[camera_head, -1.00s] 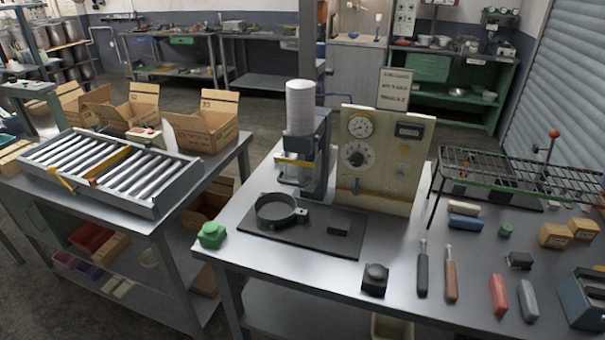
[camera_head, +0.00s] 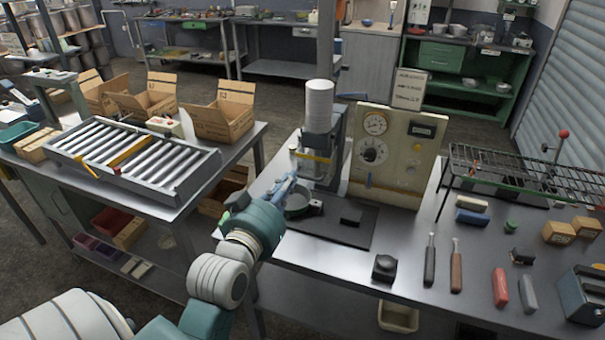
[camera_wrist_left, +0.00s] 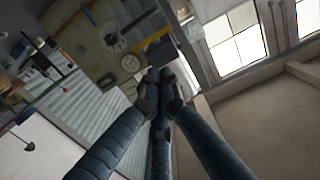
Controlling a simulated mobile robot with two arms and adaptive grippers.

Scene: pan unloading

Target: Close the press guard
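The press (camera_head: 327,125) stands on the middle table with a white cylinder on top. What looks like its guard, a clear panel with a yellow strip (camera_head: 313,156), sits at the front of the press head, above the round dark ring (camera_head: 298,203) on the base plate. My left gripper (camera_head: 291,180) is in front of the press, just below and left of the yellow strip; I cannot tell whether they touch. In the left wrist view, the three fingers of my left gripper (camera_wrist_left: 160,78) come together at the tips, with nothing seen between them. My right gripper is not in view.
A cream control panel (camera_head: 397,155) stands right of the press. A dark block (camera_head: 351,216) lies on the base plate. A black knob-like item (camera_head: 385,267) and two handled tools (camera_head: 456,265) lie farther right. The roller tray (camera_head: 130,158) is on the left table.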

